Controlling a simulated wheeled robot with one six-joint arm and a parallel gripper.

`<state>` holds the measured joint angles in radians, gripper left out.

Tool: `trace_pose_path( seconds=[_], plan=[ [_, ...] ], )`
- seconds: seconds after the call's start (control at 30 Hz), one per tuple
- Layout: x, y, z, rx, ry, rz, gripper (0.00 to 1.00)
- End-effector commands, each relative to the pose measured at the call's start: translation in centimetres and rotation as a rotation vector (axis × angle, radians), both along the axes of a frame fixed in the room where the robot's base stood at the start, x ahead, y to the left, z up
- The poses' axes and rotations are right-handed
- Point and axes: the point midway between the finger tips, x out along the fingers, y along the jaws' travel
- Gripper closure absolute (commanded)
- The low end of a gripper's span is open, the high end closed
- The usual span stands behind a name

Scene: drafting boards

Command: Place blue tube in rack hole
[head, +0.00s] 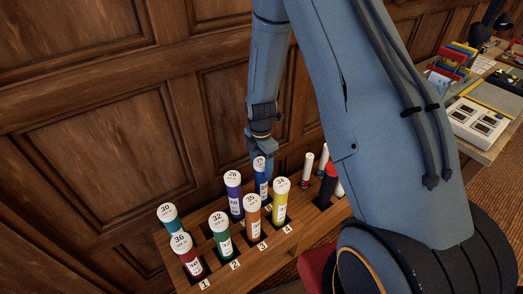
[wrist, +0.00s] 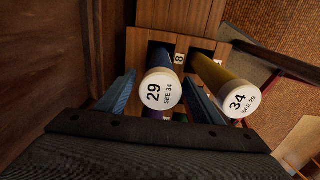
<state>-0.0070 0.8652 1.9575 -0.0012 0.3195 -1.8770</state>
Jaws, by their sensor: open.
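The blue tube (head: 263,185), with a white cap marked 29, stands upright in the back row of the wooden rack (head: 262,265). In the wrist view the blue tube (wrist: 167,58) rises from a square, dark hole. My gripper (head: 261,152) is over it from behind and above. In the wrist view the fingers of my gripper (wrist: 160,80) are open, one on each side of the tube below its cap, with no clear grip on it. The tube's lower end is hidden inside the rack.
Close neighbours are a yellow tube (head: 281,205) marked 34, an orange tube (head: 252,217) and a purple tube (head: 234,197). Green, red and teal tubes stand to the left. A panelled wall (head: 90,120) is close behind the rack. A desk (head: 490,140) is at the far right.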

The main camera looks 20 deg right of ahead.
Motion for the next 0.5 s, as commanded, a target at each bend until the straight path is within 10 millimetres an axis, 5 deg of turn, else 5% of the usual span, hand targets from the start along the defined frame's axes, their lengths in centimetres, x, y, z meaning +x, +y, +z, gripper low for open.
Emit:
trace_pose_path(
  seconds=[0.5],
  plan=[
    [0.1, 0.0, 8.0, 0.0, -0.003, 0.0, 0.39]
  ],
)
